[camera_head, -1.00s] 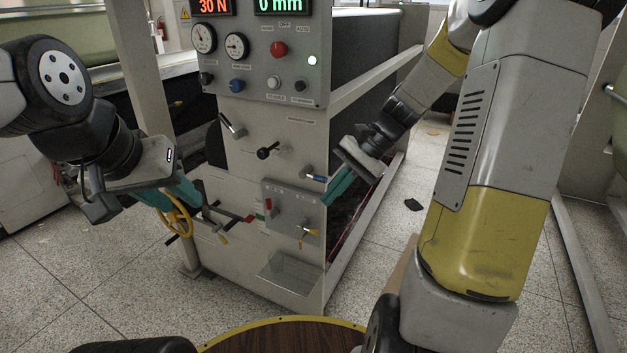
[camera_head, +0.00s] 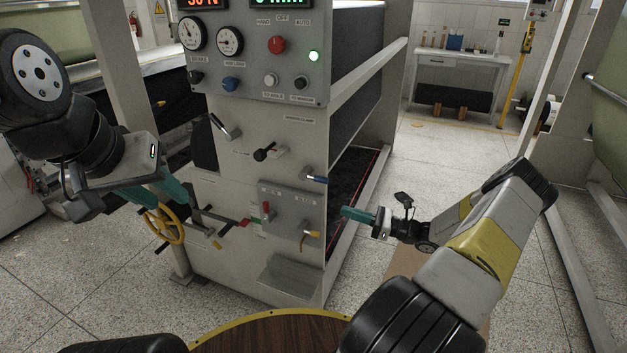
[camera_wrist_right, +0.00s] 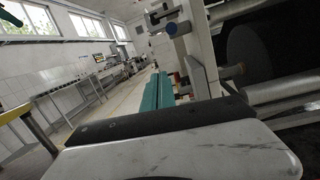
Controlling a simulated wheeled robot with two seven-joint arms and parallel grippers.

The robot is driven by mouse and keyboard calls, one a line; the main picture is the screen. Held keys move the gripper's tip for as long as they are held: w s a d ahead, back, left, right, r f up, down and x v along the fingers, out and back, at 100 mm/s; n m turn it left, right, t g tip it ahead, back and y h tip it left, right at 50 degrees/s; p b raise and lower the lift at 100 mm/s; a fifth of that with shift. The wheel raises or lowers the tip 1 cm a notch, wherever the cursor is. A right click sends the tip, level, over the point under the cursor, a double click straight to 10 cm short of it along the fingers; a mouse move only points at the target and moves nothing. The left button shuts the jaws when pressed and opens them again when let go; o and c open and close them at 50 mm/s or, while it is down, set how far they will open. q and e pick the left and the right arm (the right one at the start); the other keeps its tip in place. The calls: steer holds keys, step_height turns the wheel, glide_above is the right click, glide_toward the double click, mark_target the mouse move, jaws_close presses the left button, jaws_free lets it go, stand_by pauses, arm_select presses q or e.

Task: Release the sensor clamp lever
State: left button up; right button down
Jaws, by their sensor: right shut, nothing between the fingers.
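A blue-tipped lever (camera_head: 314,178) is at the right edge. Below it, a small plate (camera_head: 290,215) carries a red lever (camera_head: 267,210) and a yellow-tipped lever (camera_head: 310,235). My right gripper (camera_head: 345,212) is shut and empty, just right of the plate, pointing left and seemingly apart from the levers. Its teal fingers show together in the right wrist view (camera_wrist_right: 158,92). My left gripper (camera_head: 172,200) is open and empty near the yellow handwheel.
The yellow handwheel (camera_head: 163,225) and a red-tipped lever (camera_head: 243,222) are at the machine's lower left. A silver lever (camera_head: 224,127) and a black-knobbed lever (camera_head: 265,153) sit above. A metal tray (camera_head: 290,280) juts out below. Floor is open to the right.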

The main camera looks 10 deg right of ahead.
steer(key=d+f+m+t, duration=0.2)
steer(key=shift+w+f+m+t+h, duration=0.15)
steer(key=shift+w+m+t+h, duration=0.15)
steer(key=shift+w, duration=0.1)
steer(key=shift+a, duration=0.1)
steer(key=w+a+r, duration=0.6)
steer(key=a, duration=0.1)
steer(key=shift+w+r, duration=0.2)
steer(key=shift+w, duration=0.05)
stand_by(0.4)
steer(key=shift+r+h, duration=0.25)
steer(key=shift+h, duration=0.05)
